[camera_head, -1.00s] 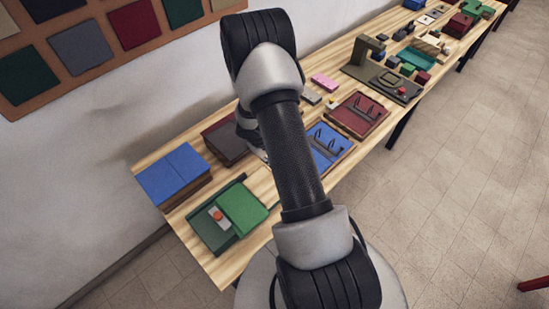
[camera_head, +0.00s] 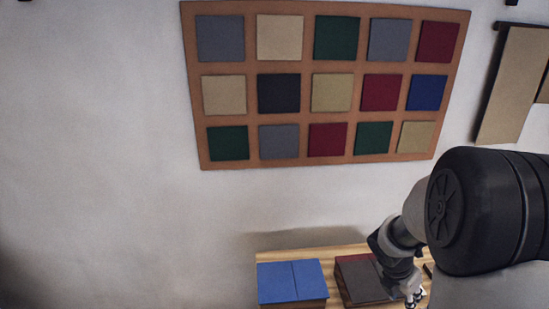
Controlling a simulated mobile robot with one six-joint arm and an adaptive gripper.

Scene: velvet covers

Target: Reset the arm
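My arm enters from the right edge of the head view, with a large black joint in front and grey links behind it. My gripper (camera_head: 414,299) points down at the bottom of the picture, beside the right part of a dark box with a red edge (camera_head: 358,280). Its fingertips are small and partly cut by the frame's lower edge, so I cannot tell whether they are apart or hold anything.
A wooden table (camera_head: 335,252) runs along the bottom, mostly out of frame. A blue-topped box (camera_head: 291,282) stands on it left of the dark box. A swatch board (camera_head: 190,90) and a tan hanging cloth (camera_head: 510,85) are on the wall.

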